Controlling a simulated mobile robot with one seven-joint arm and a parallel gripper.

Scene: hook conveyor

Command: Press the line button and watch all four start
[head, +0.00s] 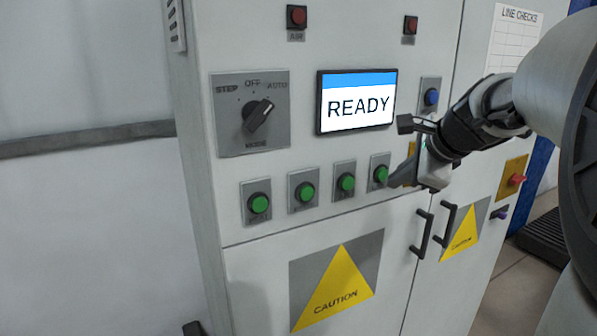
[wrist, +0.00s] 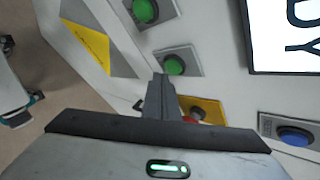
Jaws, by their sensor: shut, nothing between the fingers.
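Several green buttons on grey plates form a row on the grey cabinet; the rightmost green button (head: 381,174) is closest to my gripper (head: 398,180). A blue button (head: 431,97) sits higher, right of the screen (head: 357,101), which reads READY. I cannot read labels naming the line button. My gripper is shut and empty, in front of the panel just right of the rightmost green button. In the wrist view its fingertips (wrist: 160,84) are beside a green button (wrist: 173,65); whether they touch it I cannot tell. The blue button (wrist: 294,136) shows at right.
A rotary switch (head: 257,116) has its handle turned toward AUTO. Two red lamps (head: 297,16) sit above. A yellow plate (wrist: 207,110) is partly hidden behind my gripper. Door handles (head: 423,233) stick out below. A red knob (head: 517,180) is farther right.

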